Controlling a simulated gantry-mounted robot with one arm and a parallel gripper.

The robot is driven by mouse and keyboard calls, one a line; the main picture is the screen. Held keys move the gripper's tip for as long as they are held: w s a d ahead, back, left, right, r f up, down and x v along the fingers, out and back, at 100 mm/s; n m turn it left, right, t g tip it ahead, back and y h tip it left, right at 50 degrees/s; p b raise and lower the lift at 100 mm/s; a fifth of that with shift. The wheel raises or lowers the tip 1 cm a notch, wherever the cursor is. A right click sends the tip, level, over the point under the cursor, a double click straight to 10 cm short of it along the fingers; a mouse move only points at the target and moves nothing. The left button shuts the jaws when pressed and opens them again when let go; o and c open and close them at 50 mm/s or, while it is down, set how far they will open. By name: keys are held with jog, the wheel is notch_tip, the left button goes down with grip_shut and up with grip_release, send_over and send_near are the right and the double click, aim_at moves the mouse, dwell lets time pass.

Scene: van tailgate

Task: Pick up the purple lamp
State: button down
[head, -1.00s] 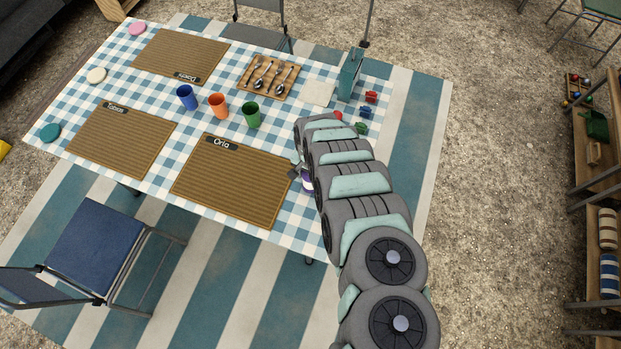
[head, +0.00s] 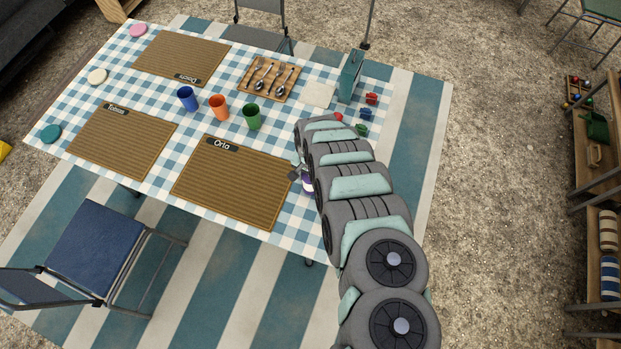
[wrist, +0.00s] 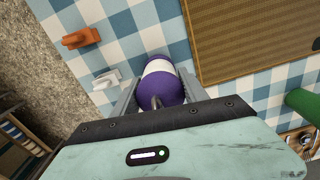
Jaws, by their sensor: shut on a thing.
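The purple lamp (wrist: 159,83), purple with a white band around its middle, shows in the wrist view between the two fingers of my gripper (wrist: 160,98). The fingers are shut on it from both sides. In the head view, a small part of the purple lamp (head: 307,185) shows beside my arm, near the right edge of the table. My gripper (head: 298,173) is mostly hidden by my arm there. I cannot tell whether the lamp touches the tablecloth.
A brown placemat marked "Orla" (head: 232,185) lies just left of the lamp. Blue (head: 187,97), orange (head: 218,107) and green (head: 252,116) cups stand farther back. In the wrist view, an orange clip-like piece (wrist: 82,38) and a white one (wrist: 106,80) lie left of the lamp.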

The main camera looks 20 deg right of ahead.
notch_tip(320, 180, up, 20)
jog(key=p, duration=0.3)
jog(key=shift+p, duration=0.4)
